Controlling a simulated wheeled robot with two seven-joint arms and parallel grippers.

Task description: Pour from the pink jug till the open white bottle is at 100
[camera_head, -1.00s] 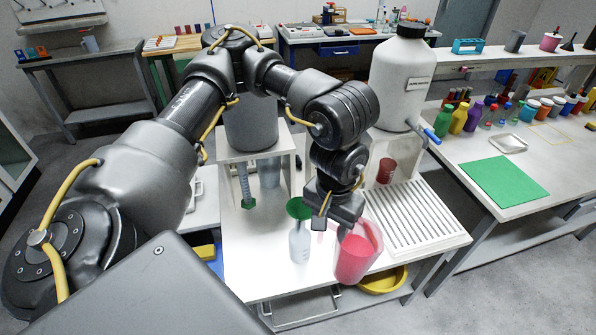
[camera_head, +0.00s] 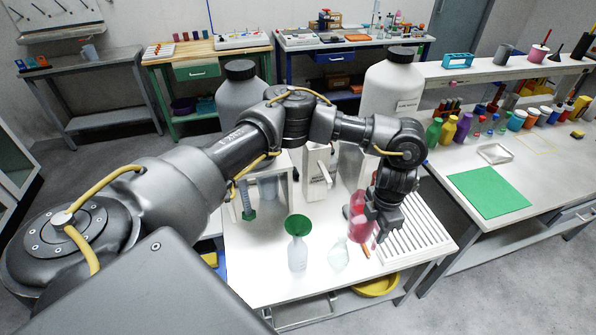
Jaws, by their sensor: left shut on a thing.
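The pink jug (camera_head: 357,226) is in the head view, above the right part of the white bench, near the ribbed drainboard. My left gripper (camera_head: 374,226) is shut on it and hides part of its right side. The jug looks close to upright; whether it touches the bench I cannot tell. The open white bottle (camera_head: 297,256) stands upright left of the jug, with a green funnel (camera_head: 298,226) in its mouth. Its level and marks are too small to read. A clear, pale flask (camera_head: 338,254) stands between bottle and jug. My right gripper is not in view.
The white ribbed drainboard (camera_head: 425,238) lies right of the jug. Large grey-white jugs with black caps (camera_head: 395,85) stand behind. A green-based cylinder (camera_head: 247,205) is at the left. A yellow bowl (camera_head: 377,284) sits below the bench. The bench front left of the bottle (camera_head: 255,275) is clear.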

